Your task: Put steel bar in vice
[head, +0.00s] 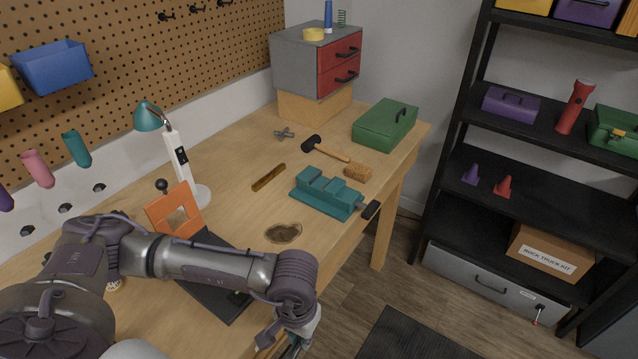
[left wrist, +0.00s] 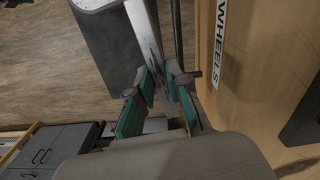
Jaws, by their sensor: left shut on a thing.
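The teal vice (head: 325,193) stands at the right edge of the wooden workbench, with a black handle at its front end. My left gripper (head: 295,343) is low at the bottom of the head view, beside the bench's front edge, nearer to me than the vice and apart from it. The left wrist view shows the left gripper (left wrist: 158,88) with its teal finger pads shut on a long silvery steel bar (left wrist: 145,30), which extends beyond the fingertips. The bar's far end is out of frame. My right gripper is not in view.
A black shelf (head: 455,165) stands right. Bench surface left of the vice is mostly clear.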

